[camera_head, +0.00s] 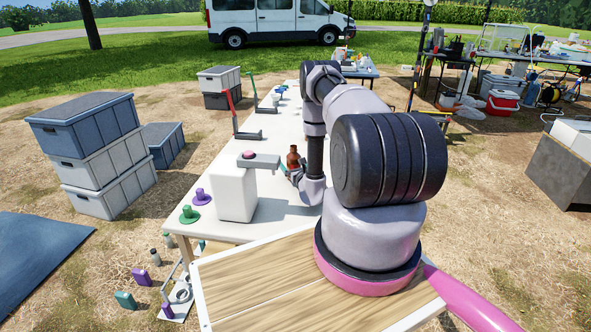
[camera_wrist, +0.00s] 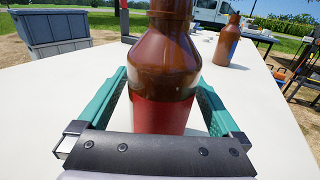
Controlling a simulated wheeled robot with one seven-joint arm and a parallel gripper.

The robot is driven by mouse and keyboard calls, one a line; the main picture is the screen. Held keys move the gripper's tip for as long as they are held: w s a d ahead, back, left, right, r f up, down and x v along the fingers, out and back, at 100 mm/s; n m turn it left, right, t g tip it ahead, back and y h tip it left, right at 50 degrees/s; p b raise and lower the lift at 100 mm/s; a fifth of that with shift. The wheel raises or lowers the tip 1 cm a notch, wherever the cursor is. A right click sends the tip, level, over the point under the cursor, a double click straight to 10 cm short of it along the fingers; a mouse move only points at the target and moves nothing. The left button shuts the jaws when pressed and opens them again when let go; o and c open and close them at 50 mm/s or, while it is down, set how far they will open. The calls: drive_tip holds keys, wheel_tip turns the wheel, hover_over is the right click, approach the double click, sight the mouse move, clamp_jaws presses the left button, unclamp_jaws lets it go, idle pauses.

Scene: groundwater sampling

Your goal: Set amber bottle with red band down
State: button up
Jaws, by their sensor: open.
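The amber bottle with red band (camera_wrist: 163,65) stands upright between the teal fingers of my gripper (camera_wrist: 164,88) in the wrist view. The fingers are open, one on each side, with white tabletop showing between them and the lower bottle. The bottle's base is hidden behind the dark gripper bar, so its contact with the table cannot be seen. In the head view, the brown bottle (camera_head: 293,157) shows beside my arm over the white table (camera_head: 262,222), its lower part hidden by the gripper (camera_head: 284,170).
Another amber bottle, with a blue band (camera_wrist: 228,42), stands farther back. Green and purple pieces (camera_head: 202,197) lie at the table's near left edge. Clamp-like tools (camera_head: 236,112) stand along the left side.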

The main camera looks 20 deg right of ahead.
drive_tip(key=s, duration=1.1)
drive_tip(key=shift+s+a, duration=0.35)
drive_tip(key=shift+a, duration=0.05)
drive_tip(key=shift+s, duration=0.1)
